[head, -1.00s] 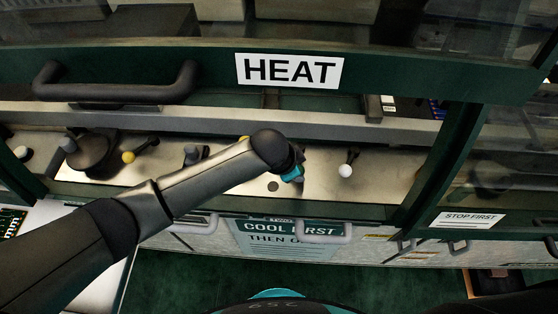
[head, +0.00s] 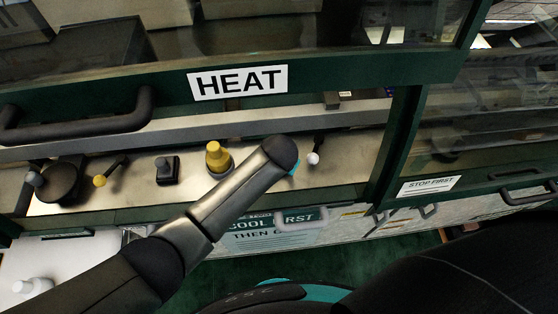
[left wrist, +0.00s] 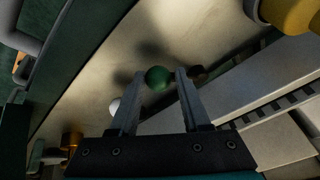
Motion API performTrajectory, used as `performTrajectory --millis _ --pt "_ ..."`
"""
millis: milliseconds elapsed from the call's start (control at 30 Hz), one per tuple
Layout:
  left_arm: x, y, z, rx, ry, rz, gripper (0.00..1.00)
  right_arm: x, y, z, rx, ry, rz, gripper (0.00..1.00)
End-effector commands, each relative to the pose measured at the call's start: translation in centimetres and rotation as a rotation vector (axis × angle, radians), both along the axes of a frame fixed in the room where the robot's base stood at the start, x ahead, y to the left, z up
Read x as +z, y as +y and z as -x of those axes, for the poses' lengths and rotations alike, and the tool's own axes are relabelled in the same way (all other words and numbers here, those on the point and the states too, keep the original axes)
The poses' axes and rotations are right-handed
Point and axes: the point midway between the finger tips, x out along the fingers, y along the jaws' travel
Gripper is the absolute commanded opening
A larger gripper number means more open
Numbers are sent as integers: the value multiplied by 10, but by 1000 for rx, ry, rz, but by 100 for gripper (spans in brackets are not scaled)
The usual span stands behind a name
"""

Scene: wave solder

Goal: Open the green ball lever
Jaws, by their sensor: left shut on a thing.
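The green ball (left wrist: 158,78) of the lever shows in the left wrist view, between the two fingers of my left gripper (left wrist: 160,76). The gripper is shut on it, with one finger on each side. A dark stem end shows just right of the ball, by the right finger. In the head view my left forearm reaches over the metal control panel (head: 345,165), and its wrist hides the green ball and the fingers. My right gripper is not in view.
A white ball lever (head: 313,158) stands just right of my left wrist. A yellow knob (head: 217,158), a black switch (head: 167,170) and a yellow ball lever (head: 100,181) stand to its left. The green HEAT door frame (head: 330,78) with its handle (head: 75,128) overhangs the panel.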

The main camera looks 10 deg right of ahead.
Motion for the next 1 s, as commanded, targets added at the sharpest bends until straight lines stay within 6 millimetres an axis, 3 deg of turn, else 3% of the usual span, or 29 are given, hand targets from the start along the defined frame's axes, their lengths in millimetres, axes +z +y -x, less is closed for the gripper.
performTrajectory --millis 233,267,433,767,1000 --pt "-5 -2 6 -8 13 3 0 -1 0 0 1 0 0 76" --pt "-5 -2 6 -7 13 2 50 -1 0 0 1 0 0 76" --pt "-3 -1 4 -6 8 1 69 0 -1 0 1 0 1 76" --pt "0 0 2 -4 4 2 71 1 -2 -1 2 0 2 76" --pt "21 3 11 -3 3 3 71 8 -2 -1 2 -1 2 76"
